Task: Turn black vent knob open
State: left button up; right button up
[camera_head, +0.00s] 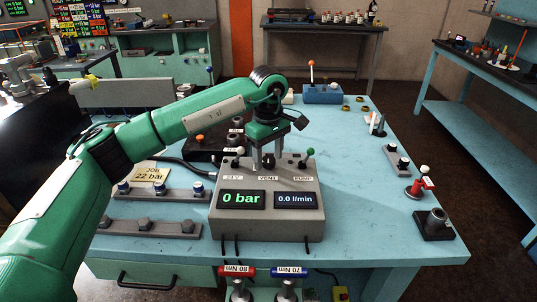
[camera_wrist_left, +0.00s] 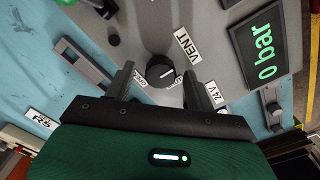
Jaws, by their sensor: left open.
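The black vent knob (camera_head: 268,161) stands on the grey control box (camera_head: 267,227), just behind the VENT label, between the 24 V and PUMP labels. It also shows in the left wrist view (camera_wrist_left: 161,70), round, with a white pointer mark and small white labels beside it that are too blurred to read surely. My left gripper (camera_head: 267,167) points down over the box. Its two fingers are open, one on each side of the knob; I cannot tell whether they touch it. The box display reads 0 bar and 0.0 l/min. My right gripper is not in view.
A green-tipped lever (camera_head: 307,156) and a white-tipped lever (camera_head: 240,154) stand on the box beside the gripper. Fitting blocks (camera_head: 150,229) lie to the left. A blue box (camera_head: 322,93) stands behind.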

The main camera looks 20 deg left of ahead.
aim_at(269, 159)
pick_arm(q)
jog(key=shift+r, duration=0.1)
jog(key=shift+r, duration=0.4)
notch_tip(269, 159, up, 13)
jog(key=b, duration=0.1)
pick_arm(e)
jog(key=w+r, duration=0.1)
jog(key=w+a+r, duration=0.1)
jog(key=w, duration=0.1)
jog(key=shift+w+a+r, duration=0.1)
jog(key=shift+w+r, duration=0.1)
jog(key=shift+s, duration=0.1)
